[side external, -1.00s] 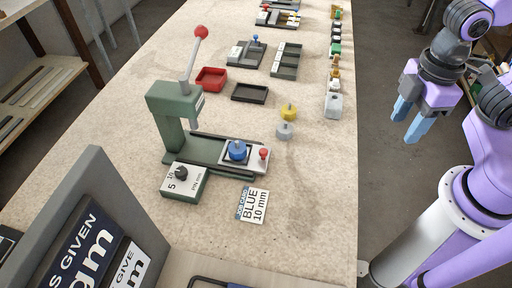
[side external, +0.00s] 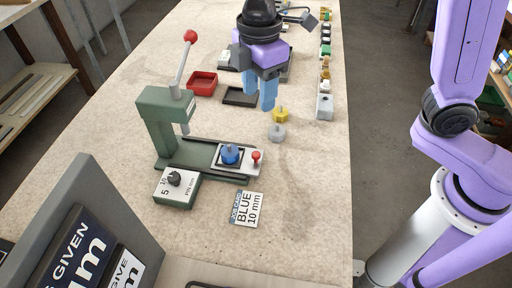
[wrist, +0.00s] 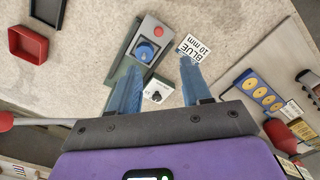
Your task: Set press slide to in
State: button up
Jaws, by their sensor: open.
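The green press (side external: 160,125) stands on the bench with its red-knobbed lever (side external: 182,62) raised. Its slide (side external: 228,158) is a light plate on a dark track, out to the right of the press head, with a blue round piece (side external: 230,153) on it and a small red knob (side external: 256,155) at its outer end. The slide also shows in the wrist view (wrist: 157,34). My gripper (side external: 259,92) is open and empty, pointing down above the bench behind the slide. In the wrist view its fingers (wrist: 158,85) show on either side of the press dial.
A dial box (side external: 177,190) marked 5 and 10 stands before the press. A job card (side external: 246,208) reads BLUE 10 mm. A red tray (side external: 202,83) and a dark tray (side external: 238,97) lie behind.

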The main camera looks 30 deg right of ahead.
send_near(256, 154)
notch_tip(256, 154, down, 8)
jog(key=shift+f, duration=0.25)
dwell(0.5)
grip_shut()
